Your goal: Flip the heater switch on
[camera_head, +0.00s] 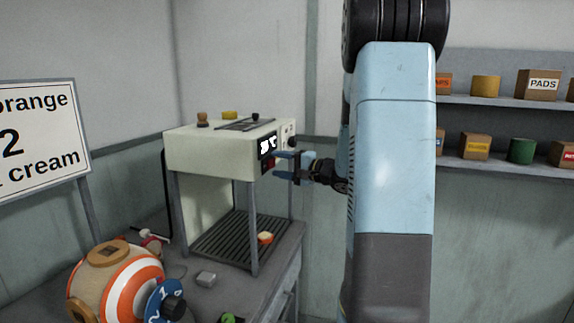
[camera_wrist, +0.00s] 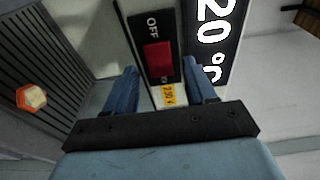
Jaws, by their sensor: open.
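The heater switch is a red rocker (camera_wrist: 158,58) on a black plate (camera_wrist: 150,28) marked "OFF" at one end, in the wrist view. The label at its other end is partly cut off. In the head view the red switch (camera_head: 268,163) shows small on the cream machine's (camera_head: 210,150) front, below the display. My gripper (camera_head: 278,166) is open and empty, in front of the machine's panel. In the wrist view its two blue fingers (camera_wrist: 162,80) stand either side of the switch's lower end. I cannot tell whether a fingertip touches the panel.
The display (camera_wrist: 212,40) reads 20 °C, right beside the switch. A yellow label (camera_wrist: 168,95) sits below it. A slatted grate (camera_head: 235,238) with an orange-rimmed piece (camera_head: 265,238) lies under the machine. A striped ball (camera_head: 118,285) stands front left. Shelves (camera_head: 500,103) hold boxes at right.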

